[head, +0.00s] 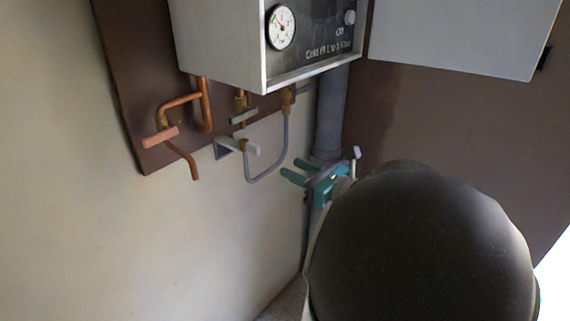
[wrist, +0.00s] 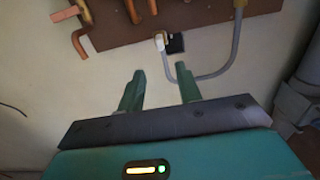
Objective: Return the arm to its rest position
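My gripper (head: 297,174) is at the middle of the head view, in front of the wall below the boiler. In the wrist view my gripper (wrist: 163,82) has its two green fingers spread apart, with nothing between them. The fingers point toward the wall and the lower edge of the brown board. My dark rounded arm link covers the lower right of the head view and hides what is behind it.
A boiler (head: 215,45) with a gauge (head: 281,27) and an open panel (head: 460,35) hangs above. Copper pipes (head: 205,105), a valve with a grey hose (head: 285,150) and a grey vertical pipe (head: 330,115) are close by. Bare wall (head: 70,220) lies at left.

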